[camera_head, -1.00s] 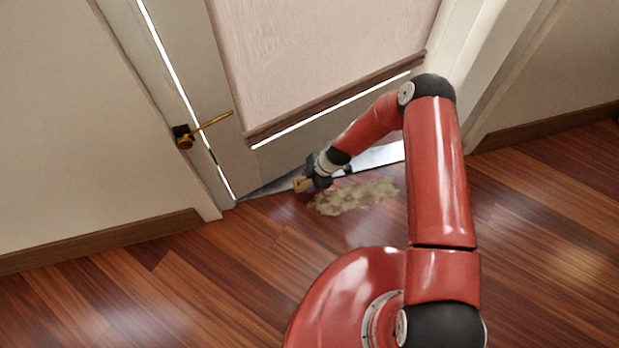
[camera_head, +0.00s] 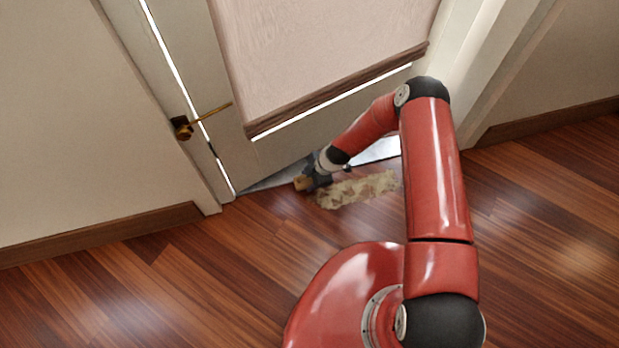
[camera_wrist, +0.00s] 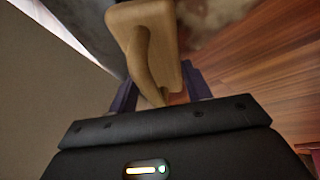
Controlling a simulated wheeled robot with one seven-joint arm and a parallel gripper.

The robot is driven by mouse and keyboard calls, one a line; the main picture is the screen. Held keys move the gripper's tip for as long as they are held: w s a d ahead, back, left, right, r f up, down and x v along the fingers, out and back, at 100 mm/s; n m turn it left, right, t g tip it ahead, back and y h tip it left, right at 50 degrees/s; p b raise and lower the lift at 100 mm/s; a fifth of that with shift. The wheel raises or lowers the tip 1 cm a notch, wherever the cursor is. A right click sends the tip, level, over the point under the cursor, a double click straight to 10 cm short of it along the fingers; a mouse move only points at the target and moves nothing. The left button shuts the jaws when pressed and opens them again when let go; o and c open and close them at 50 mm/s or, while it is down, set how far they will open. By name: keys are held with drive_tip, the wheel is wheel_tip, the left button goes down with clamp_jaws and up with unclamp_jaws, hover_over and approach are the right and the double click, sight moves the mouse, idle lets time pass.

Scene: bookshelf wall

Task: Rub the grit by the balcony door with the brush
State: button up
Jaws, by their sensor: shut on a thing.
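The grit (camera_head: 358,189) is a pale, beige patch on the wooden floor in front of the balcony door (camera_head: 232,150). My gripper (camera_head: 317,181) is low at the left end of the patch, close to the door's foot. It is shut on the brush (camera_head: 302,183), a tan wooden piece. In the wrist view the brush (camera_wrist: 148,40) shows its wooden body and curved handle between my fingers. Its bristles are hidden, so I cannot tell whether they touch the floor.
A brass handle (camera_head: 205,117) juts from the door's left side. White frame and wall (camera_head: 500,70) stand at the right. Open wooden floor (camera_head: 150,285) lies at the front left.

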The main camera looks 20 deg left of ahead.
drive_tip(key=shift+f+b, duration=0.8)
drive_tip(key=shift+b, duration=0.15)
drive_tip(key=shift+s+d+r, duration=0.1)
drive_tip(key=shift+s+d, duration=0.4)
drive_tip(key=shift+s, duration=0.3)
drive_tip(key=shift+s+d+r, duration=0.1)
drive_tip(key=shift+s+d, duration=0.4)
drive_tip(key=shift+s, duration=0.3)
drive_tip(key=shift+s+d+f, duration=0.15)
drive_tip(key=shift+s+d, duration=0.4)
drive_tip(key=shift+s, duration=0.3)
drive_tip(key=shift+s+d+f, duration=0.1)
drive_tip(key=shift+s+d, duration=0.4)
drive_tip(key=shift+s, duration=0.35)
drive_tip(key=shift+s+d+r, duration=0.1)
drive_tip(key=shift+s+d, duration=0.4)
drive_tip(key=shift+s, duration=0.3)
drive_tip(key=shift+s+d, duration=0.45)
drive_tip(key=shift+s, duration=0.3)
